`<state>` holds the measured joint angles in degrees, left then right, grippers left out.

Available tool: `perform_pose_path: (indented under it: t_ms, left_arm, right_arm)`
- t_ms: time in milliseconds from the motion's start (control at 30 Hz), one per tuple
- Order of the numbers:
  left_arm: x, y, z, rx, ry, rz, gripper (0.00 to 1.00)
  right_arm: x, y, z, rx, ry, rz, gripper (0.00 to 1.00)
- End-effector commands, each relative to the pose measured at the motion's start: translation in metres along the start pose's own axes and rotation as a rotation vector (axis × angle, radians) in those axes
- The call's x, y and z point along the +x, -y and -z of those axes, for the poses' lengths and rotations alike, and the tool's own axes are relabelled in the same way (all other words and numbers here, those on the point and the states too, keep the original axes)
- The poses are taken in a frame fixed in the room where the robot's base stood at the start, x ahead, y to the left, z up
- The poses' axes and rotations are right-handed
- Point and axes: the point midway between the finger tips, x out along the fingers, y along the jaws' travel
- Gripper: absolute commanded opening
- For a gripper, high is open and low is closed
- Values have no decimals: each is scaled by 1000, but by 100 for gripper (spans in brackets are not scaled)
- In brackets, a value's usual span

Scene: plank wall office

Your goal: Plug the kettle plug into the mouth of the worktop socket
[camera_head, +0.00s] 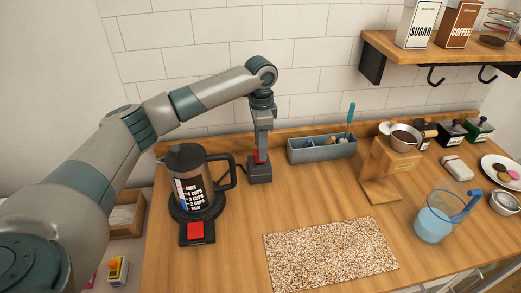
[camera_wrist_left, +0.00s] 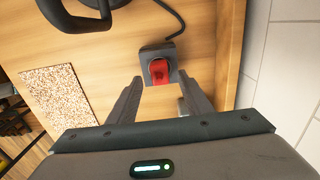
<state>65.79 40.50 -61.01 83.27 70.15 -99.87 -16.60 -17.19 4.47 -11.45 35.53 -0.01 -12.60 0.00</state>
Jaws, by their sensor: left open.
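The kettle (camera_head: 193,178) stands on its dark base with a red switch, on the worktop left of centre. A grey block, the worktop socket by its look (camera_head: 260,174), stands right of it against the back. A red piece, seemingly the plug (camera_wrist_left: 159,71), is at the block's mouth; how deep it sits I cannot tell. My left gripper (camera_head: 260,150) points down over the block. In the left wrist view its two open fingers (camera_wrist_left: 157,88) lie either side of the red piece, with gaps and nothing gripped. My right gripper is out of view.
A dark cord (camera_wrist_left: 179,20) runs from the block toward the kettle. A grey-blue organiser (camera_head: 322,150) stands close to the right of it. A wooden stand (camera_head: 381,188), a speckled mat (camera_head: 330,250) and a blue jug (camera_head: 434,222) lie farther right. The tiled wall is behind.

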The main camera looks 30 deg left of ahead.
Motion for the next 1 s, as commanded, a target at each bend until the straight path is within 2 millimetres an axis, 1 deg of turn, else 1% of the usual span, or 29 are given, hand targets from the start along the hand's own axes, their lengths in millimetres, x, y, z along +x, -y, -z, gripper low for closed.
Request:
perform_pose_path:
  t_ms: [33, 133, 300, 433, 667, 700, 767, 800, 867, 900, 933, 967, 1000]
  left_arm:
    - [6, -1, -1, 0, 2, -2, 45]
    - [18, -1, 0, 0, 2, -2, 45]
    - [31, 0, 0, -1, 0, 0, 45]
    - [35, 0, 0, 0, 0, 0, 45]
    - [36, 0, 0, 0, 0, 0, 45]
    - [36, 0, 0, 0, 0, 0, 43]
    - [36, 0, 0, 0, 0, 0, 29]
    - [36, 0, 0, 0, 0, 0, 19]
    - [36, 0, 0, 0, 0, 0, 5]
    - [35, 0, 0, 0, 0, 0, 1]
    - [35, 0, 0, 0, 0, 0, 1]
    - [35, 0, 0, 0, 0, 0, 16]
    - [35, 0, 0, 0, 0, 0, 6]
  right_arm:
    - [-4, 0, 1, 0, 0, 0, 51]
    - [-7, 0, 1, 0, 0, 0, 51]
    - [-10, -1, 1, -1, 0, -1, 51]
    - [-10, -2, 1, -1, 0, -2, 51]
    - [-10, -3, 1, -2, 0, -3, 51]
    - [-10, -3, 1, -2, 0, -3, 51]
    - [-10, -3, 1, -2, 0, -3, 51]
    - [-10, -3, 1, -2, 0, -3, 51]
    - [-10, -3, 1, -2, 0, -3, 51]
    - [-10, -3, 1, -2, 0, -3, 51]
    - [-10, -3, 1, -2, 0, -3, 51]
    - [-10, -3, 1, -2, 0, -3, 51]
    - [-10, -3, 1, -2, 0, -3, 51]
